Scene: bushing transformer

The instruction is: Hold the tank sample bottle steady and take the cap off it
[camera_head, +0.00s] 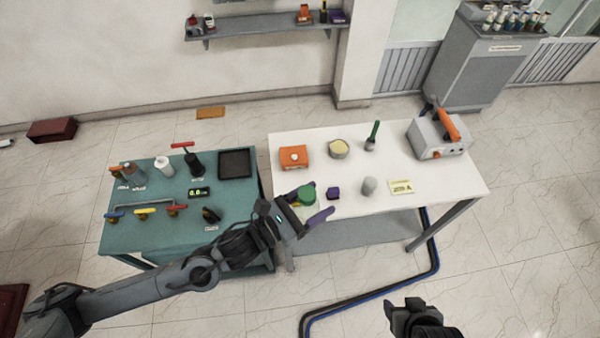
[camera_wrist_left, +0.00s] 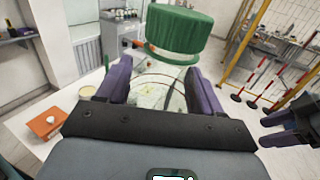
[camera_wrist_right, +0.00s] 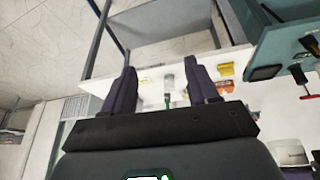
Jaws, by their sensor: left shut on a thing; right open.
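The tank sample bottle has a green ribbed cap (camera_head: 307,194) and a clear body; in the left wrist view its cap (camera_wrist_left: 180,32) sits on the clear body (camera_wrist_left: 158,92), between the purple fingers. My left gripper (camera_head: 313,207) is shut on the bottle body below the cap, over the front left edge of the white table. The bottle is roughly upright. In the head view most of its body is hidden by the fingers. My right gripper (camera_head: 408,306) is open and empty, in front of the white table at the lower right; its spread fingers (camera_wrist_right: 164,90) show in its wrist view.
The teal table (camera_head: 150,236) stands left. Hoses (camera_head: 435,255) lie on the floor.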

